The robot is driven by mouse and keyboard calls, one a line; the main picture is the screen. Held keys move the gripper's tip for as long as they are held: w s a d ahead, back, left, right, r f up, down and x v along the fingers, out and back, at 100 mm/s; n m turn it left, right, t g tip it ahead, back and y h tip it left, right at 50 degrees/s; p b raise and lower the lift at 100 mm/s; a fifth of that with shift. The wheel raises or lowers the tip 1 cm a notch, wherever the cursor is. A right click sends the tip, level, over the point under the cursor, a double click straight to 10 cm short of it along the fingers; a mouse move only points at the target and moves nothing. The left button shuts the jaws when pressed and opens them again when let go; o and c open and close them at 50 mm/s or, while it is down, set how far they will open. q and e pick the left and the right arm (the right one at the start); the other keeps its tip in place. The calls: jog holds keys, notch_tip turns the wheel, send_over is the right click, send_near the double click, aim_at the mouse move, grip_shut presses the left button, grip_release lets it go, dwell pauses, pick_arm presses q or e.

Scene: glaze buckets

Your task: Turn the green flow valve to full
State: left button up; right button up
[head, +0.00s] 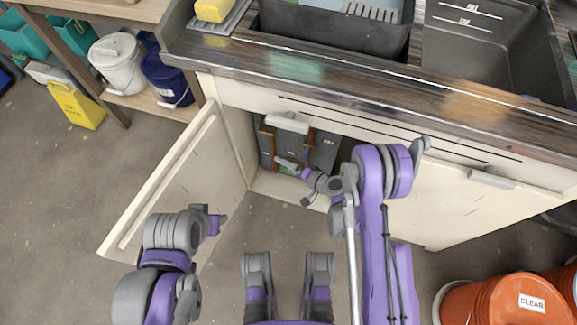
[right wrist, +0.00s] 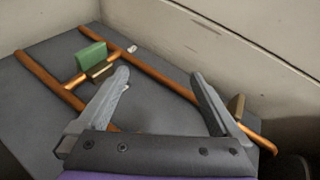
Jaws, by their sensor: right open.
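The green valve handle (right wrist: 91,56) shows in the right wrist view as a small green block by a short copper crosspiece between two copper pipes (right wrist: 150,75). My right gripper (right wrist: 160,74) is open with nothing between its fingers. The green handle lies beyond and left of the left finger, apart from it. In the head view my right gripper (head: 287,164) reaches into the open cabinet under the counter, and I cannot make out the green handle there. My left gripper (head: 214,218) is by the open cabinet door; its fingers are not clear.
The cabinet door (head: 170,180) stands open at the left. A brown block (right wrist: 236,106) sits beside the right finger on a copper pipe. The counter edge (head: 400,100) overhangs the cabinet. Orange buckets (head: 510,300) stand at lower right, a yellow sign (head: 75,105) at left.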

jog(key=shift+s+a+r, duration=0.1)
jog(key=shift+s+r, duration=0.25)
jog(key=shift+r, duration=0.5)
